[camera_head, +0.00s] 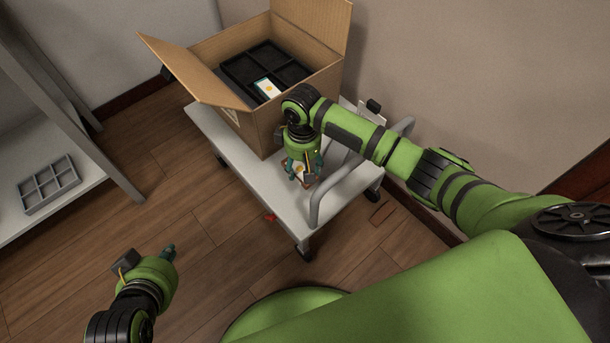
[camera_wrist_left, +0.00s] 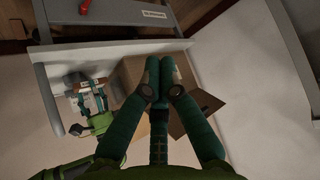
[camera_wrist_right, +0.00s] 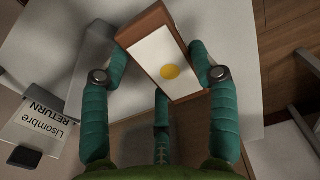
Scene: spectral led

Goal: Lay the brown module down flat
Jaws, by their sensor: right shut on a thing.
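The brown module (camera_wrist_right: 145,26) is a brown block with a white face and a yellow dot. My right gripper (camera_wrist_right: 163,62) is shut on it, a finger on each side, with the white face turned toward the palm. In the head view the module (camera_head: 301,172) and the right gripper (camera_head: 302,163) are over the white cart top (camera_head: 262,185), in front of the cardboard box. I cannot tell whether the module touches the cart. My left gripper (camera_head: 170,252) is empty, away from the cart at lower left; its fingers are together in the left wrist view (camera_wrist_left: 160,75).
An open cardboard box (camera_head: 205,52) on the cart holds a black divided tray (camera_head: 240,70) with a white-faced module (camera_head: 268,88) in it. A grey handle (camera_head: 318,205) rises at the cart's right. A RETURN sign (camera_wrist_right: 40,125) stands nearby. A grey tray (camera_head: 48,184) lies on the left shelf.

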